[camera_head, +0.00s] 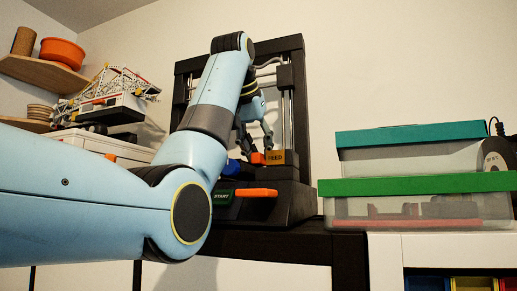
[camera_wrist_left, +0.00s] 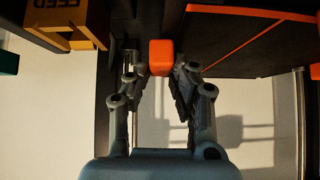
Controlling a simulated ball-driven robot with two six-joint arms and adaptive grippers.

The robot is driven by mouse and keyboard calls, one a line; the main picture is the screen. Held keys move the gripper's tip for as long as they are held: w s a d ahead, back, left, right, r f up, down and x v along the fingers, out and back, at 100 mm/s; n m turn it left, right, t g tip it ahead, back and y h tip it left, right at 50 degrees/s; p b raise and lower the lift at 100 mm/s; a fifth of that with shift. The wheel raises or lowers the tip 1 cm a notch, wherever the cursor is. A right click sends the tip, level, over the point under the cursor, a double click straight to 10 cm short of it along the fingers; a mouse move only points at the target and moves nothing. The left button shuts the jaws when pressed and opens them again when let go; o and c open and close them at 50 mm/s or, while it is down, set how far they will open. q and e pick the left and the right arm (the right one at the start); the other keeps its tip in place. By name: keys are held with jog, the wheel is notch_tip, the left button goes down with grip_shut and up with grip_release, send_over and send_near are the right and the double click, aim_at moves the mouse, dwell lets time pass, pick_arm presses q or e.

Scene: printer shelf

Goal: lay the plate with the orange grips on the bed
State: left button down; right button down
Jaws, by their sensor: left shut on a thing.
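My left gripper (camera_head: 256,148) reaches into the black printer (camera_head: 298,110) from the left. In the left wrist view it (camera_wrist_left: 160,72) is shut on an orange grip block (camera_wrist_left: 161,57), which sits between its fingertips. A dark panel with orange edging (camera_wrist_left: 250,45), apparently the plate, shows right of the block. In the head view an orange piece (camera_head: 257,158) is at the fingertips. An orange bar (camera_head: 256,192) shows at the printer's front. The bed is mostly hidden, and I cannot tell whether the plate touches it. My right gripper is not in view.
A yellow FEED block (camera_head: 275,157) is close right of the fingertips. Lidded boxes (camera_head: 420,187) stand to the right, and a model crane (camera_head: 105,100) to the left.

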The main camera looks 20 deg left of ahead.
pick_arm(q)
jog(key=shift+f, duration=0.15)
jog(key=c, duration=1.1)
grip_release()
notch_tip(320, 180, up, 10)
jog(key=shift+r, duration=0.1)
